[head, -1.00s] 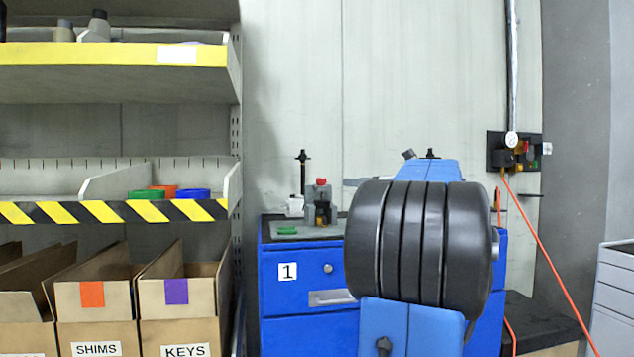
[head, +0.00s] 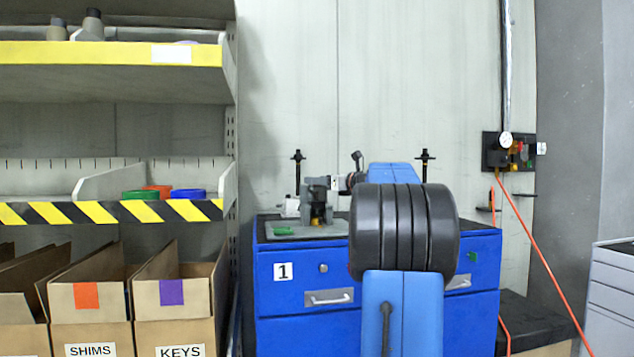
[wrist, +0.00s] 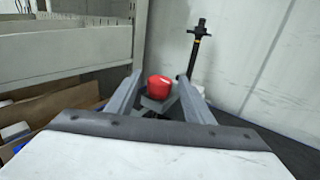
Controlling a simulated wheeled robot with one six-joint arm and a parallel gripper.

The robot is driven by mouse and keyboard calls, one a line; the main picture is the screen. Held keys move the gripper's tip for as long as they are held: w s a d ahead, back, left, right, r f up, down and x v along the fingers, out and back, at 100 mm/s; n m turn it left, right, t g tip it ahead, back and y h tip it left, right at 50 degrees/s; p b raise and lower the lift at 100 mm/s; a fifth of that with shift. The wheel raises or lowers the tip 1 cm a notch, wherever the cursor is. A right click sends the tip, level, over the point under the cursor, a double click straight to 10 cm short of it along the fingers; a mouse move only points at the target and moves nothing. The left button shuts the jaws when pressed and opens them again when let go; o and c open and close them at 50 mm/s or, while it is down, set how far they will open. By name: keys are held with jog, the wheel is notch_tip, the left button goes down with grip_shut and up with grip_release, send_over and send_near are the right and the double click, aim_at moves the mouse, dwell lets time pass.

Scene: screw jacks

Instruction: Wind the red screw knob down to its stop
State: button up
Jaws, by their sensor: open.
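The red screw knob (wrist: 159,88) shows in the wrist view, between the two grey fingers of my gripper (wrist: 158,80). The fingers are apart, with one on each side of the knob; I cannot tell whether either touches it. In the head view my gripper (head: 318,186) is at the top of the screw jack (head: 318,212) and hides the knob. The jack stands on a grey base plate (head: 334,230) on the blue cabinet (head: 285,264). The lower screw and stop are too small to make out.
A green piece (head: 283,231) lies on the plate, left of the jack. Black posts (head: 298,172) rise behind. A shelf rack (head: 228,150) with cardboard boxes stands close on the left. An orange cable (head: 540,260) hangs at the right.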

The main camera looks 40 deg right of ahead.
jog(key=shift+w, duration=0.65)
jog(key=c, duration=1)
jog(key=shift+c, duration=0.2)
jog(key=shift+m+h, duration=0.3)
jog(key=shift+h, duration=0.2)
jog(key=shift+a+m+h, duration=0.15)
jog(key=shift+m+h, duration=0.95)
jog(key=shift+h, duration=0.6)
jog(key=shift+r+m+g+h, duration=0.1)
jog(key=shift+m+g+h, duration=0.9)
jog(key=shift+h, duration=0.8)
jog(key=shift+m+g+h, duration=0.3)
jog(key=shift+m+h, duration=0.5)
